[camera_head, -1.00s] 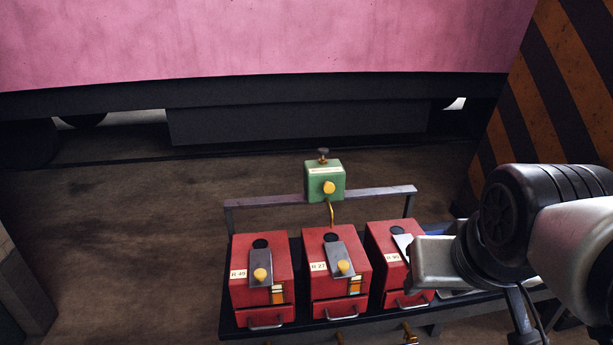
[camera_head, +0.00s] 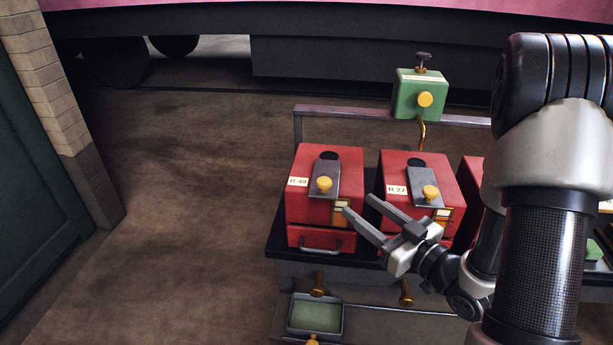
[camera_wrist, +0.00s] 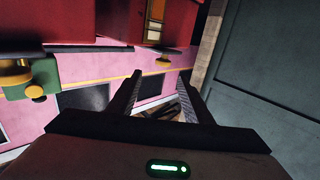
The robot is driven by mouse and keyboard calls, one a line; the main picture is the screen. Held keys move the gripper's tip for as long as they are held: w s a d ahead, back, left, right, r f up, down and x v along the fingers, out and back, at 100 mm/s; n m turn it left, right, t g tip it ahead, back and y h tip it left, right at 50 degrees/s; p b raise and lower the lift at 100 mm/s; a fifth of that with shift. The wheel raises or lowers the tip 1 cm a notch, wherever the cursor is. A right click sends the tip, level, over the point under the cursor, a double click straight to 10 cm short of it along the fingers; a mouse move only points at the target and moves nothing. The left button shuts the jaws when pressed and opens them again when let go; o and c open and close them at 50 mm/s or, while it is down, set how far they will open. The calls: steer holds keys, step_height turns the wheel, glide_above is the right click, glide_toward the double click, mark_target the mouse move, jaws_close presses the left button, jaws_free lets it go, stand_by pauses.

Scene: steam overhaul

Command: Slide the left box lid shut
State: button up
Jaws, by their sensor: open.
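A dark round hole (camera_head: 329,155) shows uncovered above the lid. My gripper (camera_head: 357,205) is open and empty, its fingers pointing up and left, in front of the gap between the left and middle boxes. It appears lower and to the right of the knob.
A third red box is mostly hidden by my arm. A green box (camera_head: 419,95) stands on a rail behind. A green-bottomed tray (camera_head: 316,316) sits below. The floor at left is clear.

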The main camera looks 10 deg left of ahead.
steer(key=b, duration=0.1)
glide_toward(314, 182)
steer(key=w+a, duration=0.2)
steer(key=w+a+r, duration=0.1)
steer(key=w+a, duration=0.1)
steer(key=w+a+r, duration=0.1)
steer(key=w+a, duration=0.1)
steer(key=w, duration=0.1)
steer(key=shift+w+a+r, duration=0.1)
steer(key=shift+a+r, duration=0.15)
steer(key=shift+a, duration=0.15)
